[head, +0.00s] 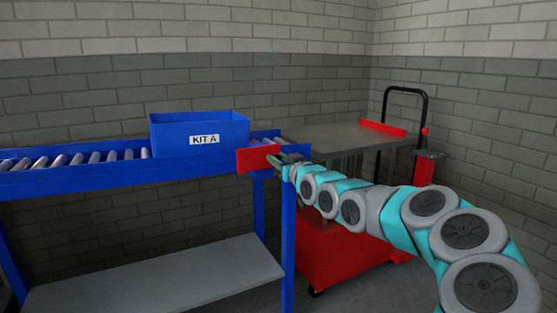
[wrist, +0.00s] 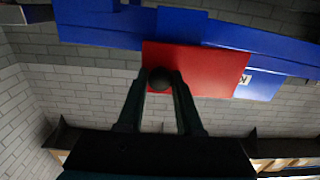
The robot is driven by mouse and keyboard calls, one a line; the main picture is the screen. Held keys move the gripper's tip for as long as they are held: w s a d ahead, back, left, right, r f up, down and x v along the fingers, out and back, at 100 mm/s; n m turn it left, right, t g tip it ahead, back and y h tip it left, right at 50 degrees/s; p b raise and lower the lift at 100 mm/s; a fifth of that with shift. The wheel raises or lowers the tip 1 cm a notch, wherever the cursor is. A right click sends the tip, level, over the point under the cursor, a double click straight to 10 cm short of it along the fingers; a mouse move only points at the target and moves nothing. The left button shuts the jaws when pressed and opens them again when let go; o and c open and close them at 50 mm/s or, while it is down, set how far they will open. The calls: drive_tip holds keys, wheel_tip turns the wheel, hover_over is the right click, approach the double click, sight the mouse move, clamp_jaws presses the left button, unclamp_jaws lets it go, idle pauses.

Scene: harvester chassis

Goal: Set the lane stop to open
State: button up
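The lane stop is a red plate (head: 256,160) across the front right end of the blue roller conveyor (head: 120,174), beside the blue KIT A bin (head: 170,136). In the wrist view the red plate (wrist: 205,70) fills the upper middle, with a dark round knob (wrist: 160,79) on it. My gripper (head: 281,161) is at the plate's right end. In the wrist view its two fingers (wrist: 161,82) stand on either side of the knob and appear to touch it, with no clear gap. The bin's label shows upside down in the wrist view.
A red cart (head: 335,250) with a grey top (head: 340,136), a red edge bar and a black handle stands right of the conveyor. A grey shelf (head: 160,280) is below the rollers. Brick walls close off the back and right.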

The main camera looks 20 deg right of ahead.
clamp_jaws()
idle(1.0)
